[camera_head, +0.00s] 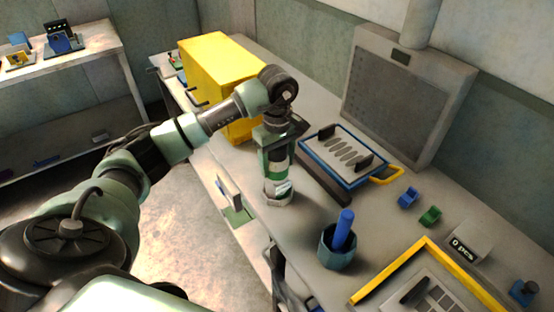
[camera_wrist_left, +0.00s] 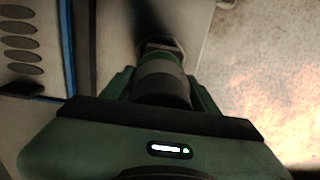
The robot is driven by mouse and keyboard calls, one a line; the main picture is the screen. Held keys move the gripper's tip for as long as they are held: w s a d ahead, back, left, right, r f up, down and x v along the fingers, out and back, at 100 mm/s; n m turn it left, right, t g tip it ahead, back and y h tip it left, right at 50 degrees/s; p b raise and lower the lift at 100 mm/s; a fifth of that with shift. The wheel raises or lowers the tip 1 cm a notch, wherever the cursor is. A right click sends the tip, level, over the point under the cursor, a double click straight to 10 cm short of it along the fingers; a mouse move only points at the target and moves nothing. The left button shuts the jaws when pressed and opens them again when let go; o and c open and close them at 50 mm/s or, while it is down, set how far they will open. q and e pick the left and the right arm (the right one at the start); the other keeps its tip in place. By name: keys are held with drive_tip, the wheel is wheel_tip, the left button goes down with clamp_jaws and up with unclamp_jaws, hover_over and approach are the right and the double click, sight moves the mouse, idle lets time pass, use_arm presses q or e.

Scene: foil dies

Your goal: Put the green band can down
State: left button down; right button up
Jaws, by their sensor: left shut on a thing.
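My left gripper (camera_head: 276,142) points down over the near edge of the bench and is shut on the green band can (camera_head: 278,169). The can is upright, its upper part hidden by the gripper. Its lower end is at a pale, angular base or holder (camera_head: 279,200) on the bench; I cannot tell whether it rests inside it or just above. In the left wrist view the can (camera_wrist_left: 163,85) sits between the fingers of my left gripper (camera_wrist_left: 163,95), showing grey and green bands. My right gripper is not in view.
A blue-framed tray (camera_head: 345,155) with slots lies to the right of the can. A dark hexagonal cup (camera_head: 338,256) with a blue stick stands nearer. A yellow box (camera_head: 222,75) is behind my left arm. Small blue (camera_head: 408,197) and green (camera_head: 430,216) pieces lie at the right.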

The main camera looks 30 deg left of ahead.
use_arm(q)
drive_tip(key=c, duration=0.8)
unclamp_jaws()
drive_tip(key=shift+f, duration=0.15)
drive_tip(key=shift+c, duration=0.2)
drive_tip(key=o, duration=0.4)
wheel_tip(320, 180, up, 7)
drive_tip(key=b, duration=0.2)
drive_tip(key=shift+w+b, duration=0.1)
drive_tip(key=shift+b, duration=0.2)
wheel_tip(320, 180, up, 4)
drive_tip(key=shift+r, duration=0.7)
